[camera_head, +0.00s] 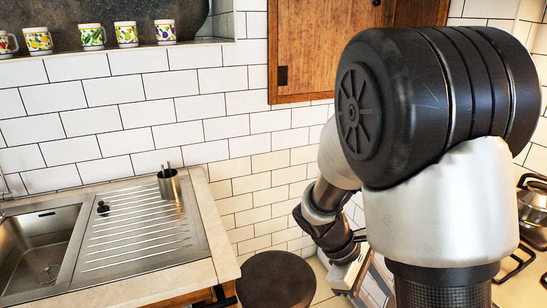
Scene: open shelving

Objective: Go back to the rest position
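My arm fills the right side of the head view, with a large black joint and a white link close to the camera. The arm bends down and away behind this link. My gripper (345,274) is low in the picture, partly hidden by my own arm, to the right of a dark round stool top (277,280). Its fingertips do not show clearly, so I cannot tell whether it is open or shut or holds anything.
A steel sink (38,248) and ridged drainer (140,240) are at left, with a metal cup (168,184) on the drainer. Several patterned mugs (93,37) stand on a wall ledge. A pot (534,203) is at the right edge. A wooden cabinet (325,45) hangs above.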

